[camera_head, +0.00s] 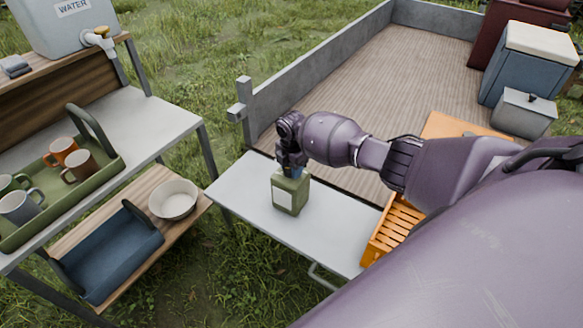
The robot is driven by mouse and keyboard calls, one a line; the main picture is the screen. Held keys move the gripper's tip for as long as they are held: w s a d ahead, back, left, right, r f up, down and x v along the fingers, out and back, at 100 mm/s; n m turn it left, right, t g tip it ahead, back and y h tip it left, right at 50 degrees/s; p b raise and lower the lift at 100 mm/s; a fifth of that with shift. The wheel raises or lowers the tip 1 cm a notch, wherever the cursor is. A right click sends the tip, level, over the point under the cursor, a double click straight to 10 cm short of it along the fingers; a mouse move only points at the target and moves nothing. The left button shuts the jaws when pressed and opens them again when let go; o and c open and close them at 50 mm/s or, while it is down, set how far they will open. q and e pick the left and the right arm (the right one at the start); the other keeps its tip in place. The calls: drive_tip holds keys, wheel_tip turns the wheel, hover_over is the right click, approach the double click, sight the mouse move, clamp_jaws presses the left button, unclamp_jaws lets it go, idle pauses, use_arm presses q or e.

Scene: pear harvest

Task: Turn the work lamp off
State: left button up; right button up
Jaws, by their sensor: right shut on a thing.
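A small olive-green box with a pale panel on its front (290,193) stands upright on the light grey table (238,186). It looks like the work lamp, but I cannot tell for sure, nor whether the panel is lit. My right gripper (290,169) reaches in from the right and is shut on the top of the green box. The fingers and my wrist hide the box's top, so no switch shows. My left gripper is not in view.
An orange slatted crate (393,232) stands at the table's right, partly behind my arm. A left bench (150,113) holds a green tray (108,170) with several mugs. Below are a blue tray (115,262) and a pale bowl (173,199). The wooden trailer bed (345,90) lies behind.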

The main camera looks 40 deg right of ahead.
drive_tip(key=o, duration=0.8)
drive_tip(key=shift+o, duration=0.7)
drive_tip(key=shift+r, duration=0.1)
drive_tip(key=shift+r, duration=0.2)
wheel_tip(320, 180, up, 9)
drive_tip(key=shift+r+p, duration=0.1)
drive_tip(key=shift+p, duration=0.55)
drive_tip(key=shift+r, duration=0.55)
